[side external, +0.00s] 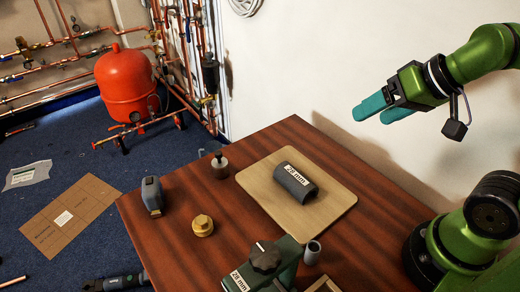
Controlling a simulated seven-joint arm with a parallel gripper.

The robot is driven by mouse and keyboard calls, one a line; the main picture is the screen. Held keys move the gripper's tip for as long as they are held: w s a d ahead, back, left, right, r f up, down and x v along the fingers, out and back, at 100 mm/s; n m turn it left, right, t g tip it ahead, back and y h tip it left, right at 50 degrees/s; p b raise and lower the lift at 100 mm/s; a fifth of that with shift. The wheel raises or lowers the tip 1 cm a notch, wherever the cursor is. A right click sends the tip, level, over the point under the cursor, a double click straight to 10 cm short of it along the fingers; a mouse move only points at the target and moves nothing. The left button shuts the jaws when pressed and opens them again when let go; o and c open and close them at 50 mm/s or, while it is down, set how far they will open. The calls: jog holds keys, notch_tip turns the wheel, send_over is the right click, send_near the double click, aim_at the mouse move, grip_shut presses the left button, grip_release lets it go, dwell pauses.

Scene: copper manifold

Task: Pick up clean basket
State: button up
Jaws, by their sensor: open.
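No basket shows in the side external view. A dark grey tube (295,183) with a white "28 mm" label lies on a light wooden board (333,214) on the table. My gripper (373,114), with teal fingers, is open and empty. It is up in the air near the white wall, above and to the right of the tube in the picture, well apart from everything on the table.
The brown table (165,231) also holds a brass fitting (203,225), a grey tool (152,195), a small metal piece with a dark knob (219,166), a short metal tube (312,253) and a green knobbed device (284,262). A red tank (126,86) and copper pipes stand behind.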

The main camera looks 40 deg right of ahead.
jog(key=n+g+h, duration=0.1)
jog(key=n+g, duration=0.2)
jog(key=n, duration=0.3)
send_near(221, 155)
jog(key=shift+m, duration=0.3)
jog(key=x, duration=0.7)
jog(key=shift+s+a+f, duration=0.1)
jog(key=shift+s+f, duration=0.1)
jog(key=shift+w+x, duration=0.15)
jog(key=shift+x, duration=1.2)
jog(key=shift+w+x, duration=0.1)
jog(key=shift+x, duration=1.3)
jog(key=shift+r, duration=0.1)
jog(key=c, duration=1.2)
